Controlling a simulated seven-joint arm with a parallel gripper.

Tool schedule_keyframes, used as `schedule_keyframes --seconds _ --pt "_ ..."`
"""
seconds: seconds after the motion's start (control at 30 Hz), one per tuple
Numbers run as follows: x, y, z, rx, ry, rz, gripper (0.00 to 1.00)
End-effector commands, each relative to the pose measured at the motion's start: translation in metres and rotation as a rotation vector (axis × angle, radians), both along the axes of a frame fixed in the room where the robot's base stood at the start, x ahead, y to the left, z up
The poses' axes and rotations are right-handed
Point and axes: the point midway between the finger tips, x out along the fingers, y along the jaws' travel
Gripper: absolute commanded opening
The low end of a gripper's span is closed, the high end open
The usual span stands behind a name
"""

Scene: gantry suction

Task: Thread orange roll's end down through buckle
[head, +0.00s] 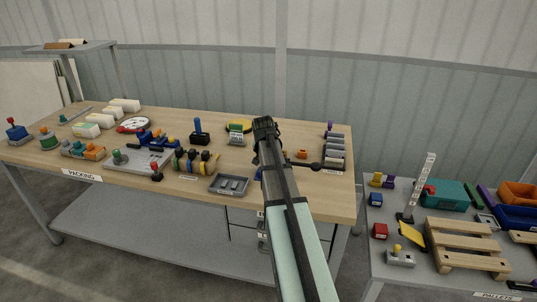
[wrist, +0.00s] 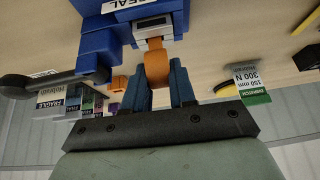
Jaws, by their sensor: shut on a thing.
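In the wrist view my gripper (wrist: 158,92) has its two dark blue fingers shut on an orange strip (wrist: 156,66). The strip's upper part meets a pale piece with a dark slot (wrist: 153,25), which looks like the buckle. Whether the strip passes through the slot or lies in front of it, I cannot tell. A blue body marked "SEAL" (wrist: 98,45) stands against this piece. In the head view my gripper is hidden behind my arm over the right part of the bench. The orange roll itself is not clearly seen.
In the head view the bench (head: 220,120) holds a grey tray (head: 229,185), a rack of rolls (head: 195,161) and a small orange thing (head: 302,153).

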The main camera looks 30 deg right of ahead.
Motion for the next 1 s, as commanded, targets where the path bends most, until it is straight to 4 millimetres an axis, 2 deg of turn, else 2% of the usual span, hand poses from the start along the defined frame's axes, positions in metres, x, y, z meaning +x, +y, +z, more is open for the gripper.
schedule_keyframes --seconds 0.33,0.37,0.63,1.0 --pt "-0.0003 0.0001 -0.0067 0.000 0.000 0.000 0.00" --pt "-0.0002 0.0000 -0.0064 0.000 0.000 0.000 0.28" --pt "-0.0001 0.0001 -0.0064 0.000 0.000 0.000 0.54" --pt "-0.0019 0.0017 -0.0024 -0.001 -0.001 0.000 0.55"
